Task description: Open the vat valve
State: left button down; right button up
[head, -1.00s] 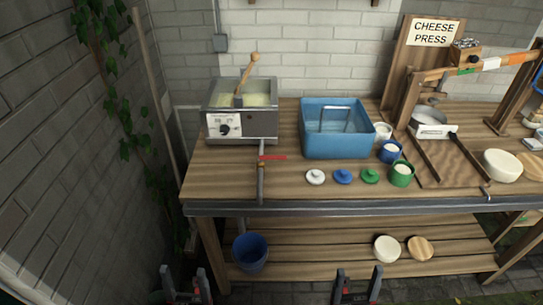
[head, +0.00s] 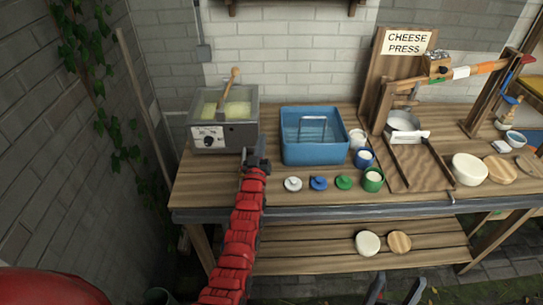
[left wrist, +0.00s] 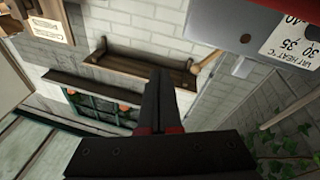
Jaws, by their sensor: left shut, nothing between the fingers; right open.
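The metal vat (head: 225,135) stands at the back left of the workbench, with pale yellow contents, a wooden-handled tool and a dial on its front. My left gripper (head: 256,156) is shut and empty at the vat's lower right front corner. I cannot tell whether the gripper touches the valve. My right gripper (head: 397,290) is open, low in front of the bench.
A blue tub (head: 313,150) stands right of the vat. White, blue and green lids (head: 319,183) and small pots lie in front. The cheese press (head: 400,100) stands further right. The lower shelf (head: 320,258) holds a cheese and a wooden disc.

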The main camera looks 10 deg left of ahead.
pick_arm(q)
jog(key=w+d+f+m+g+h, duration=0.1)
jog(key=w+d+g+h, duration=0.15)
jog(key=w+g, duration=0.7)
jog(key=s+a+r+g, duration=0.1)
jog(key=s+a+g, duration=0.1)
jog(key=s, duration=0.3)
jog(key=s+a+r+g+y, duration=0.1)
jog(key=s+g, duration=0.4)
jog(key=shift+a+r+p, duration=0.35)
jog(key=shift+r, duration=0.05)
